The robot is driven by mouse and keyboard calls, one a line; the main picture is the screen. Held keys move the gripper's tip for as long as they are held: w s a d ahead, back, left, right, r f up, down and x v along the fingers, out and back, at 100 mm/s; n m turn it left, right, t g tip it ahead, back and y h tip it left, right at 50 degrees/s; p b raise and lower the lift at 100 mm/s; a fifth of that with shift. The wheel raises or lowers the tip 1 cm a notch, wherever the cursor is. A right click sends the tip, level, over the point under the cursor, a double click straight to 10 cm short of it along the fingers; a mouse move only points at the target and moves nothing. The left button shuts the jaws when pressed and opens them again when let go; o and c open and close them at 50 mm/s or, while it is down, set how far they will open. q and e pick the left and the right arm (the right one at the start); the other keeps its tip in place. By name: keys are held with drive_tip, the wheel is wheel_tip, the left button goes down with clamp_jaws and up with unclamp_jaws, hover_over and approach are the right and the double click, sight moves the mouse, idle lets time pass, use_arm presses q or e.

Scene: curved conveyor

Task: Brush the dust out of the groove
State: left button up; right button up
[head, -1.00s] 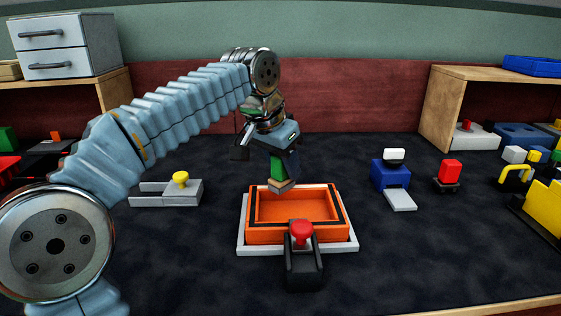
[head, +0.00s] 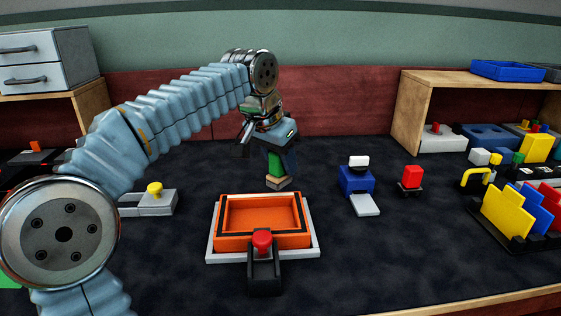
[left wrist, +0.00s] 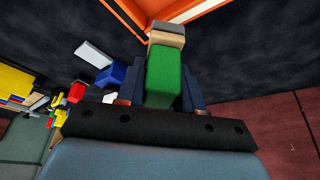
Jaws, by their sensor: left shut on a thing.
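My left gripper (head: 277,150) is shut on a brush with a green handle (head: 276,165), a tan collar and a grey tip. The brush points down near the back right edge of the orange tray (head: 232,240). In the head view its tip shows just beyond that edge; I cannot tell whether it touches. A dark groove (head: 220,213) runs around the tray's rim. Dust in it is too small to make out. The left wrist view shows the green handle (left wrist: 164,78) between the fingers, with orange tray edges (left wrist: 200,10) beyond. My right gripper is not in view.
The tray sits on a pale plate (head: 213,252), with a black, red-knobbed clamp (head: 265,275) at its front. A blue block device (head: 356,181) and a red block (head: 412,176) stand to the right. A grey yellow-knobbed fixture (head: 155,203) is at left. Dark mat between is clear.

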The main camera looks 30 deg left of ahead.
use_arm(q)
wheel_tip(320, 180, up, 3)
drive_tip(key=shift+f+p, duration=0.1)
drive_tip(key=shift+p, duration=1)
drive_tip(key=shift+r+p, duration=0.65)
drive_tip(key=shift+r, duration=0.45)
